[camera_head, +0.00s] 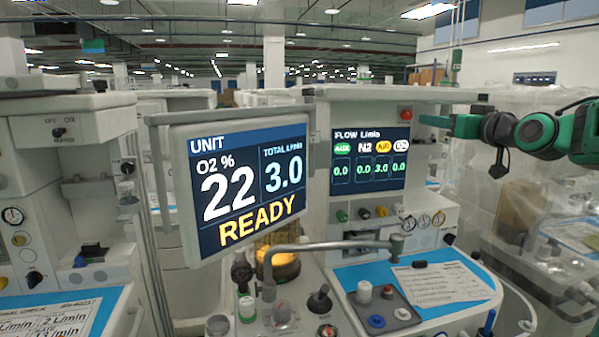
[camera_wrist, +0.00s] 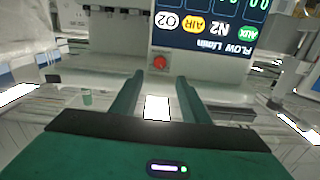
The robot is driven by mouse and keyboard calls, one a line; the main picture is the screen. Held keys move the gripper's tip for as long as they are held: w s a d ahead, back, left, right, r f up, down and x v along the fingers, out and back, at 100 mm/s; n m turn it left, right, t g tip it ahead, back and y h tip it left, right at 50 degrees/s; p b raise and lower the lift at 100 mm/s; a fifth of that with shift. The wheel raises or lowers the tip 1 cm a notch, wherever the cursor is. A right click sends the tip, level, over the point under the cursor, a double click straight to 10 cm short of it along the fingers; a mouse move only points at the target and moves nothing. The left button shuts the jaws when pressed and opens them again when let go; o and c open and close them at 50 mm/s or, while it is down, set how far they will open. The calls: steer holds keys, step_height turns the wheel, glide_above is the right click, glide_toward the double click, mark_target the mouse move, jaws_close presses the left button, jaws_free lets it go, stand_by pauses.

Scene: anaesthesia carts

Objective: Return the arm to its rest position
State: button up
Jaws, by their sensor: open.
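My green and black arm enters the head view from the right edge. My gripper (camera_head: 428,121) points left in front of the upper right of the anaesthesia cart (camera_head: 365,93), beside the flow display (camera_head: 370,158). In the wrist view my gripper (camera_wrist: 158,84) has its two green fingers apart with nothing between them. The wrist view is upside down: the flow display (camera_wrist: 208,25) and a red knob (camera_wrist: 159,62) lie beyond the fingertips. The same red knob shows in the head view (camera_head: 406,115), just left of the fingers.
A unit screen (camera_head: 245,185) reading 22, 3.0 and READY stands in front at centre left. A bent metal pipe (camera_head: 330,246) crosses above the blue work surface (camera_head: 462,303). Another cart (camera_head: 70,130) stands at left. Plastic-covered equipment (camera_head: 535,190) stands below my arm at right.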

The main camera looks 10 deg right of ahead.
steer(key=s+a+f+m+g, duration=0.1)
steer(key=s+f+g, duration=0.25)
steer(key=f, duration=0.35)
steer(key=s+a+f+m+g+h, duration=0.15)
steer(key=s+f, duration=0.25)
steer(key=f, duration=0.4)
steer(key=s+a+f+g+y, duration=0.1)
steer(key=s+a+f+g, duration=0.2)
steer(key=f, duration=0.4)
steer(key=s+a+f+m+g, duration=0.2)
steer(key=s+f+g, duration=0.3)
steer(key=s, duration=0.7)
steer(key=s+a+f+m+g, duration=0.1)
steer(key=s+f+m+g, duration=0.1)
steer(key=s+f+g, duration=0.3)
steer(key=s+f, duration=0.4)
steer(key=s, duration=0.4)
steer(key=shift+a, duration=0.35)
steer(key=shift+w+f, duration=0.2)
steer(key=shift+w, duration=0.35)
